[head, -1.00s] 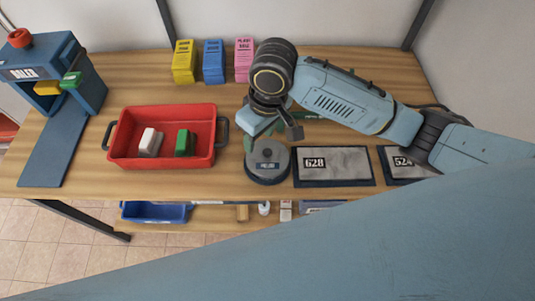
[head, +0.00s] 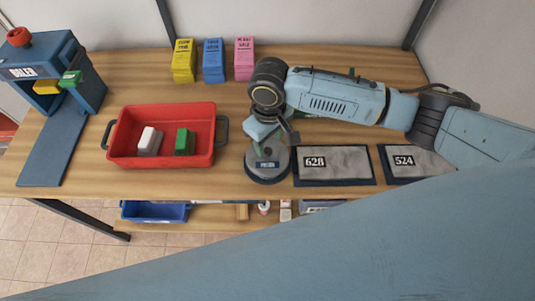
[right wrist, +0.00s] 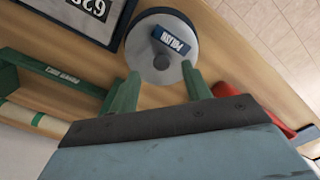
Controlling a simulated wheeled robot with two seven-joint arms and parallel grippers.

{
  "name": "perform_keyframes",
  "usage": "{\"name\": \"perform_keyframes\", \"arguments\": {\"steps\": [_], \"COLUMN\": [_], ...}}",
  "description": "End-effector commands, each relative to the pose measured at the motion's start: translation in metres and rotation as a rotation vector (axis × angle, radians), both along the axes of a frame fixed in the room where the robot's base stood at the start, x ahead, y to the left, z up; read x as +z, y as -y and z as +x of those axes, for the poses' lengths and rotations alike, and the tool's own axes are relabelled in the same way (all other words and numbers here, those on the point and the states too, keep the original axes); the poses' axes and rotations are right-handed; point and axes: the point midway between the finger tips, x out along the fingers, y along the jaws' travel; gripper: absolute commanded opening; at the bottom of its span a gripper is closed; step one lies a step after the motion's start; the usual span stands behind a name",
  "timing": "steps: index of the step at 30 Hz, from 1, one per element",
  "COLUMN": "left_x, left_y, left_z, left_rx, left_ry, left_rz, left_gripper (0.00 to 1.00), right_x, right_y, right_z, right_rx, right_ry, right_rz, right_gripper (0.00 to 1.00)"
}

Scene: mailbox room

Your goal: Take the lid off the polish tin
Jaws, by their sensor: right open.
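The polish tin (head: 268,168) is a round grey tin with a dark rim and a blue label, standing upright on the wooden table right of the red tray. Its lid (right wrist: 150,45), with a small dark knob (right wrist: 162,62), shows in the right wrist view and sits on the tin. My right gripper (right wrist: 161,75) is open, its two green fingers pointing at the lid with the knob between their tips in that view. I cannot tell whether they touch it. In the head view the right gripper (head: 272,138) covers the tin's far part. My left gripper is not in view.
The red tray (head: 113,143) holds a white and a green block. Grey plates 628 (head: 340,165) and 524 (head: 415,160) lie right of the tin. Yellow, blue and pink stacks (head: 213,60) stand at the back.

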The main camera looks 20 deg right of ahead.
Motion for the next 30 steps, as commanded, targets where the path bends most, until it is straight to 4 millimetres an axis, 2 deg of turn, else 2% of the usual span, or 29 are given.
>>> {"name": "perform_keyframes", "arguments": {"steps": [3, 7, 16, 27, 30], "left_x": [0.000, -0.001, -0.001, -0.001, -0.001], "left_y": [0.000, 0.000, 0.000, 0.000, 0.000], "left_z": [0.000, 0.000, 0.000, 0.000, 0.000], "left_rx": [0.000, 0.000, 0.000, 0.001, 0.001], "left_ry": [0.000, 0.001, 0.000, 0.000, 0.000], "left_rz": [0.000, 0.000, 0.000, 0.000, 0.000], "left_gripper": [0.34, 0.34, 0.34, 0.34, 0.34], "right_x": [-0.020, -0.036, -0.041, -0.041, -0.041], "right_y": [-0.003, -0.003, -0.003, -0.003, -0.003], "right_z": [0.001, 0.001, 0.001, 0.001, 0.001], "right_rx": [0.000, 0.001, 0.002, 0.001, 0.001], "right_ry": [-0.002, -0.001, 0.001, 0.000, 0.000], "right_rz": [-0.002, -0.002, 0.000, -0.001, -0.001], "right_gripper": [0.48, 0.48, 0.48, 0.01, 0.00]}}
